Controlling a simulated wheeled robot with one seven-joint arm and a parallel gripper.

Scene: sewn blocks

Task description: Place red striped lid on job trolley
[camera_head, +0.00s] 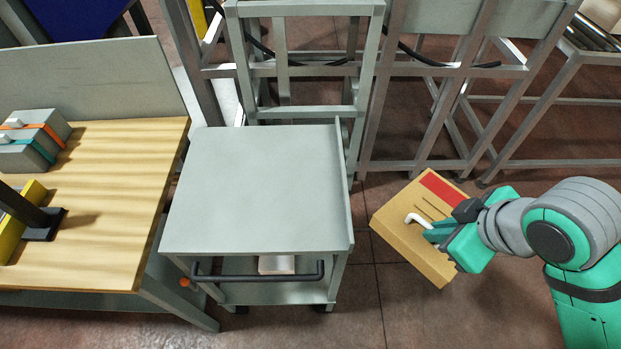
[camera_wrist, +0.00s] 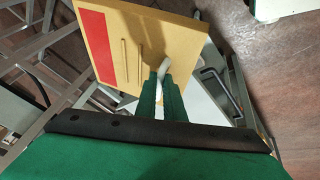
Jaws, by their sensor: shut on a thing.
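The red striped lid (camera_head: 401,222) is a tan wooden board with a red band near one edge and a white handle. My gripper (camera_head: 430,232) is shut on the white handle and holds the lid in the air, tilted, to the right of the trolley in the head view. In the wrist view the lid (camera_wrist: 140,40) fills the upper middle, with my gripper's green fingers (camera_wrist: 163,95) at the handle. The job trolley (camera_head: 260,190) is grey with a bare top, a raised right edge and a black handle at its front.
A wooden workbench (camera_head: 120,200) on the left holds grey boxes (camera_head: 30,139) with orange and teal straps and a yellow and black item (camera_head: 30,222). Grey metal frames (camera_head: 305,65) stand behind the trolley. A small white item (camera_head: 276,264) lies on the trolley's lower shelf.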

